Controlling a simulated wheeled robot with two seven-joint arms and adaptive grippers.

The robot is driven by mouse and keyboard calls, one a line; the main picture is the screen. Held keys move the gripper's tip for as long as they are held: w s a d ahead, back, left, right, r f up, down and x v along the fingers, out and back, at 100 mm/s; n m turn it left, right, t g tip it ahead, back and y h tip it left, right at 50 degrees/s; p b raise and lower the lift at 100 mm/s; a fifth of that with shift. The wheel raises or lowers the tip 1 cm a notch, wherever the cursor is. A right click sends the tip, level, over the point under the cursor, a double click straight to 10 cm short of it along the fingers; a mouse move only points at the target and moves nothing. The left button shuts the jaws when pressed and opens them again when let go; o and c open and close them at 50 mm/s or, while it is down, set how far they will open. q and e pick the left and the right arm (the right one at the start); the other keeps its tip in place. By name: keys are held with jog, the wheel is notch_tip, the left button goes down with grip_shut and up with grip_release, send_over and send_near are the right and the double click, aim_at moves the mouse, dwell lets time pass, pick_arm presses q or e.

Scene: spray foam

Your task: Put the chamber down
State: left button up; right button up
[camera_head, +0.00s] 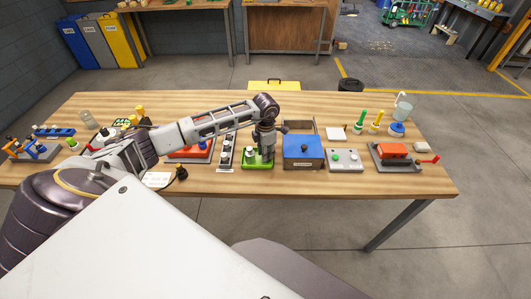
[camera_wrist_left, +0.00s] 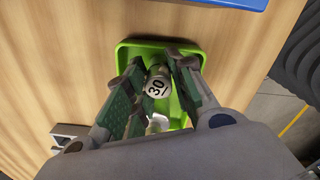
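The chamber (camera_wrist_left: 157,87), a small pale cylinder marked 30, is between the fingers of my left gripper (camera_wrist_left: 158,72) in the left wrist view. The fingers lie close along both of its sides and appear shut on it. It is over or in a green tray (camera_wrist_left: 126,52); whether it touches the tray floor I cannot tell. Another small white piece (camera_wrist_left: 158,122) shows in the tray, partly hidden. In the head view, my left gripper (camera_head: 265,150) points down at the green tray (camera_head: 256,167), and its fingers hide the chamber. My right gripper is not in view.
A blue box (camera_head: 302,147) stands just right of the tray, and a dark rack with white-topped pieces (camera_head: 225,152) is just left. A grey button panel (camera_head: 345,160) and a red device (camera_head: 393,151) are farther right. The table's front edge is bare.

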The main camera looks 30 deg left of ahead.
pick_arm(q)
jog(key=shift+o, duration=1.1)
jog(key=shift+s+f, duration=0.25)
jog(key=shift+f, duration=0.15)
jog(key=shift+o, duration=0.2)
jog(key=shift+w+f, duration=0.1)
jog(key=shift+w, duration=0.1)
jog(key=shift+r, duration=0.3)
jog(key=shift+r+p, duration=0.35)
jog(key=shift+p, duration=0.1)
notch_tip(320, 180, up, 12)
jog(key=b, duration=0.2)
